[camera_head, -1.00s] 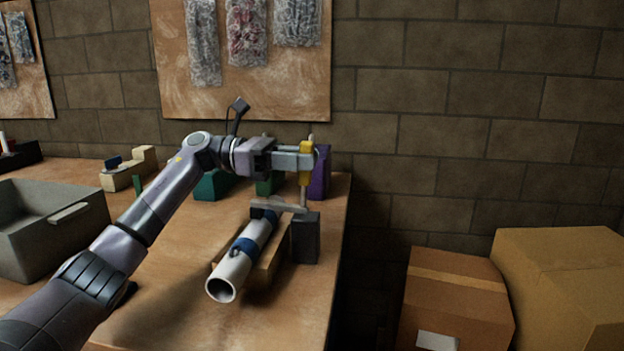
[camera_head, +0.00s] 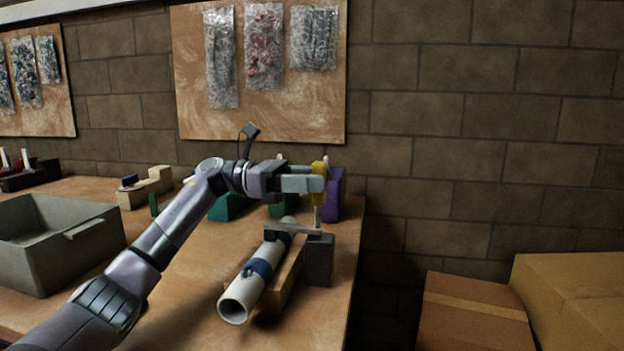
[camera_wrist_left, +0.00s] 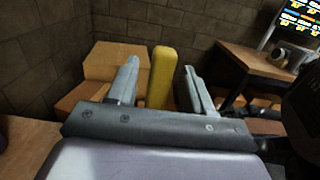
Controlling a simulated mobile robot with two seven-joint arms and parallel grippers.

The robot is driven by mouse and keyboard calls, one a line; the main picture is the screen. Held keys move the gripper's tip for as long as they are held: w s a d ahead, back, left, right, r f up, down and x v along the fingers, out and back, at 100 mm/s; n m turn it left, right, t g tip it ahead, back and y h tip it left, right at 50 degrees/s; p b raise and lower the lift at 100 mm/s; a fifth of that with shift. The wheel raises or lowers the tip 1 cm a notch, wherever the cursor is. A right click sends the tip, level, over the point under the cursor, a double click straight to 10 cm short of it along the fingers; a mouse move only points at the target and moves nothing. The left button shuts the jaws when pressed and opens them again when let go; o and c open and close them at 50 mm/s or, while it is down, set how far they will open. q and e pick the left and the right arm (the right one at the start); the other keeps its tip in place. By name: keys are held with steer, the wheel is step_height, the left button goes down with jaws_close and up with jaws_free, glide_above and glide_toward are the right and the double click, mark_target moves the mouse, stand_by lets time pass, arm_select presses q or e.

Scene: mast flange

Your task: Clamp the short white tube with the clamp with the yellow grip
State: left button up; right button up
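The white tube (camera_head: 237,303) has a blue band and lies slanted in a wooden cradle (camera_head: 284,280) on the bench. The clamp's grey bar (camera_head: 285,228) crosses over the tube's far end, beside a dark grey block (camera_head: 319,260). Its yellow grip (camera_head: 319,170) stands upright above the block; it also shows in the left wrist view (camera_wrist_left: 162,78). My left gripper (camera_head: 303,178) is around the yellow grip. In the left wrist view, its fingers (camera_wrist_left: 160,90) are apart, with gaps on both sides of the grip. My right gripper is not in view.
A grey bin (camera_head: 75,262) stands at the left. Green blocks (camera_head: 228,207) and a purple block (camera_head: 333,197) stand behind the clamp. Cardboard boxes (camera_head: 470,310) are on the right, beyond the bench edge. The bench front (camera_head: 185,325) is bare.

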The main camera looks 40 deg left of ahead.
arm_select(q)
steer(key=shift+a, duration=0.1)
steer(key=v, duration=0.7)
steer(key=shift+r, duration=0.15)
stand_by(0.3)
